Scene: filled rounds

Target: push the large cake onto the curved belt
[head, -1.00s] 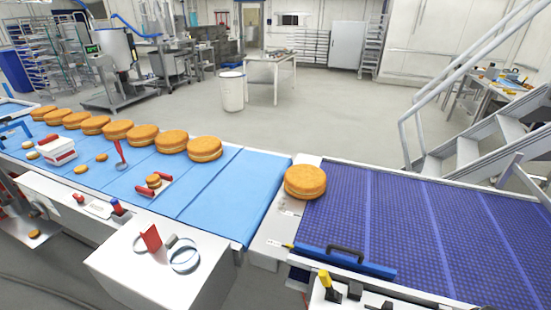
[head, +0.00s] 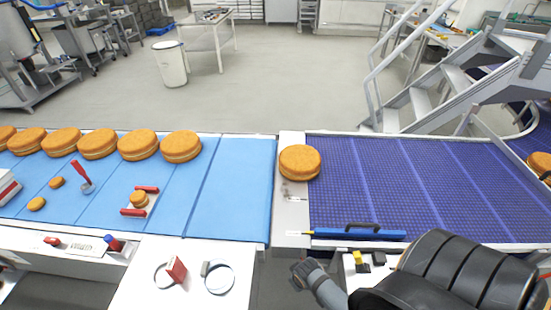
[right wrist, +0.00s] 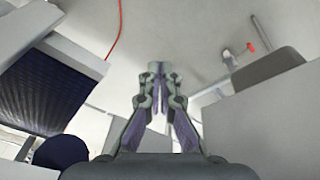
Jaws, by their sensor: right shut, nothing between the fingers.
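The large cake (head: 299,162) is a round, golden filled cake. It sits at the seam between the white transfer plate (head: 292,222) and the left edge of the purple-blue curved belt (head: 420,185), seemingly overlapping both. My right gripper (head: 303,272) is low in the head view, in front of the belts and apart from the cake. In the right wrist view the right gripper (right wrist: 155,78) has its fingers together with nothing between them. That view shows no cake. My left gripper is not in view.
Several similar cakes (head: 180,146) line the far side of the light-blue belt (head: 230,200). A blue bar with a black handle (head: 370,233) lies along the curved belt's near edge. Another cake (head: 541,160) shows at the far right. Metal stairs (head: 440,85) stand behind.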

